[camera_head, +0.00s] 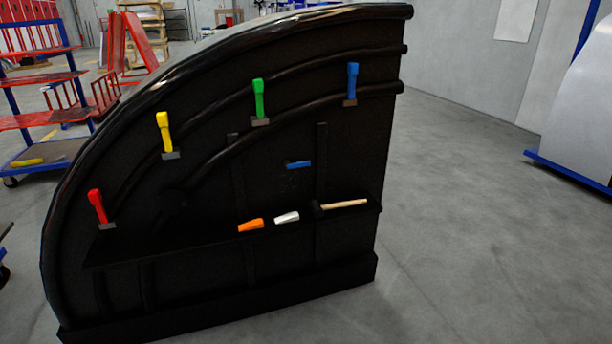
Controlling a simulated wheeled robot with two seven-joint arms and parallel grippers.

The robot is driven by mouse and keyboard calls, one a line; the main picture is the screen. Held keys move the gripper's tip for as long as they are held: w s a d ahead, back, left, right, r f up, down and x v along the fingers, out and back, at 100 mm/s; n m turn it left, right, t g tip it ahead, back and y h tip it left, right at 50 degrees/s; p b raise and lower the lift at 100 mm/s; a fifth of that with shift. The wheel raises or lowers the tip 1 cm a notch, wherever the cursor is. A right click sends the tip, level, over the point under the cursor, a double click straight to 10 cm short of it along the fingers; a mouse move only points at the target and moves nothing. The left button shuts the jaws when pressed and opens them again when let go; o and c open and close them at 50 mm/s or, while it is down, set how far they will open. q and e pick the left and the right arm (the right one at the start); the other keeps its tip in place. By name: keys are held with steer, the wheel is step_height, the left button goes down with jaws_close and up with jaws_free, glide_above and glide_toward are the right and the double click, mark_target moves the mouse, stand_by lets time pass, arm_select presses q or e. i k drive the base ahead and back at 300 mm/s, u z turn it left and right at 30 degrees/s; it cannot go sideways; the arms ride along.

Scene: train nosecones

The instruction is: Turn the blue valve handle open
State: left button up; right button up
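Two blue pieces show on the black curved nosecone frame (215,190). One is a blue upright handle (352,80) on a small grey base at the frame's upper right, on a curved rib. The other is a small blue horizontal handle (299,164) on the panel face, above the shelf. I cannot tell for certain which is the valve handle. Neither of my grippers is in view, and nothing touches either blue piece.
Red (97,206), yellow (164,132) and green (259,100) handles stand along the frame. Its shelf holds an orange piece (250,225), a white piece (287,217) and a hammer (342,204). A red-shelved rack (40,78) stands left.

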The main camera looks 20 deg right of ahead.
mark_target(288, 164)
steer(key=k, duration=0.9)
steer(key=z, duration=0.6)
steer(key=i, duration=1.75)
steer(key=u, duration=1)
